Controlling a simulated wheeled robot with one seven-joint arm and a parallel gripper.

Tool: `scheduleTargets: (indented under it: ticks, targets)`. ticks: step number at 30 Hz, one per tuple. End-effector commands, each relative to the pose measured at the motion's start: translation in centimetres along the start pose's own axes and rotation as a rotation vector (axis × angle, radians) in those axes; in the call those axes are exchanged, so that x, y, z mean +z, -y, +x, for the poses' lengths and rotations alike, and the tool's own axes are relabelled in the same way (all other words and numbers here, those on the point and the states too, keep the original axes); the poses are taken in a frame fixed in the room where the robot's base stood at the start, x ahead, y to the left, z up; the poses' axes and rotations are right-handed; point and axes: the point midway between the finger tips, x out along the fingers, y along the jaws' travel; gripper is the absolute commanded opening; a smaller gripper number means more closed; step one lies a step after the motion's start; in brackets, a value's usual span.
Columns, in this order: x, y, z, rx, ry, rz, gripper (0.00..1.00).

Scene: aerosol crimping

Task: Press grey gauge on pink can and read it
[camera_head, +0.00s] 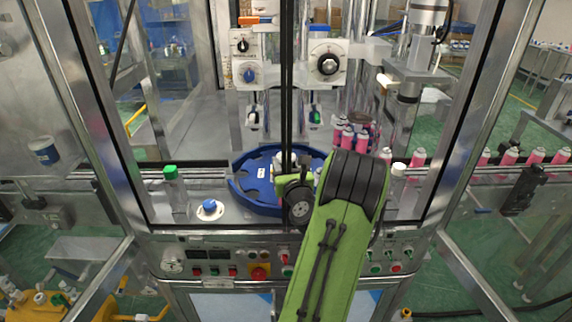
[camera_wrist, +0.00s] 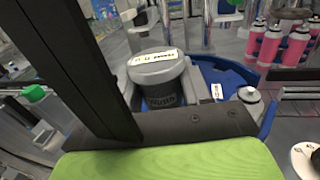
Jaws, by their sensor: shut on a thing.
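My gripper (camera_wrist: 165,98) is shut on the grey gauge (camera_wrist: 158,72), a dark grey round body with a lighter top and a printed white label. In the wrist view the gauge sits over the blue round plate (camera_wrist: 215,72). In the head view my green arm covers most of the gripper, and a small pale part (camera_head: 280,158) shows above the blue plate (camera_head: 250,182). Pink cans (camera_head: 350,137) stand in a cluster behind the plate; they also show in the wrist view (camera_wrist: 270,45). I cannot tell whether a can is under the gauge.
A green-capped bottle (camera_head: 172,180) and a white disc with a blue knob (camera_head: 210,209) stand left of the plate. More pink cans (camera_head: 507,158) line the conveyor at right. Metal door frames (camera_head: 470,110) flank the opening. Dial units (camera_head: 326,63) hang above.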

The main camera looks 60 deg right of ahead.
Motion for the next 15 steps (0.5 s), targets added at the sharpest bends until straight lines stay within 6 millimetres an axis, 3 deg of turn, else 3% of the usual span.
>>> scheduleTargets:
  ticks: [15]
  targets:
    - [-0.64, 0.00, 0.01, 0.000, 0.001, 0.000, 0.12]
